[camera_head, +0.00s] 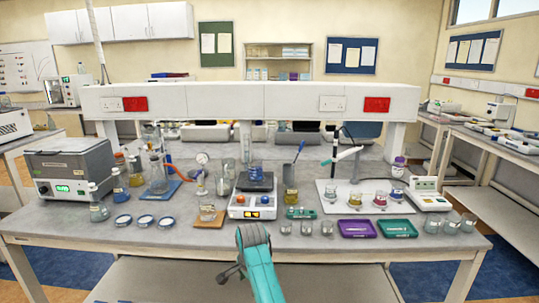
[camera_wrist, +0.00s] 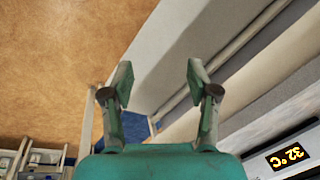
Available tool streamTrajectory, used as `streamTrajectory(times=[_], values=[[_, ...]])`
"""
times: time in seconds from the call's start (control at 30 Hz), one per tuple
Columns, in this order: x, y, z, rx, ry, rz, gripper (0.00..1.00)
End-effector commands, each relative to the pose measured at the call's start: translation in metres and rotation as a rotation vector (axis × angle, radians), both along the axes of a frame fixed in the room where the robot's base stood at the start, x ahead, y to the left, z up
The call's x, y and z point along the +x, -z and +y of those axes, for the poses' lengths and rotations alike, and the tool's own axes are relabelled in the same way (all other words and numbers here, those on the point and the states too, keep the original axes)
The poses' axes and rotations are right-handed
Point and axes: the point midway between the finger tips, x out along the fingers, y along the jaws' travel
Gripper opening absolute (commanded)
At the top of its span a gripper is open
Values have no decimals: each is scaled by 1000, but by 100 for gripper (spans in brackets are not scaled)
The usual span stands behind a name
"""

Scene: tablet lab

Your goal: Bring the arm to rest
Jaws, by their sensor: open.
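My gripper (camera_wrist: 159,78) shows in the wrist view with its two fingers spread apart and nothing between them. In the head view my teal arm rises from the bottom edge in front of the bench, near its middle. A small dark part beside the arm may be the gripper, but its jaws cannot be made out there.
The lab bench (camera_head: 130,233) is crowded with glassware. A balance (camera_head: 252,206), a purple tray (camera_head: 357,229) and a green tray (camera_head: 397,228) stand near the front edge. A centrifuge-like box (camera_head: 70,165) is at left. In the wrist view, a 32°C display (camera_wrist: 287,156) is at lower right.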

Motion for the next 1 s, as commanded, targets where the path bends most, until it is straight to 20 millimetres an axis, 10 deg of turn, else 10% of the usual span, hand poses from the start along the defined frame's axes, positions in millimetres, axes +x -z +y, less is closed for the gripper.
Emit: streamTrajectory(times=[0.5, 1.0], values=[[-90, 176, -79, -21, -168, -232, 59], [-230, 253, -150, -105, -317, -462, 59]])
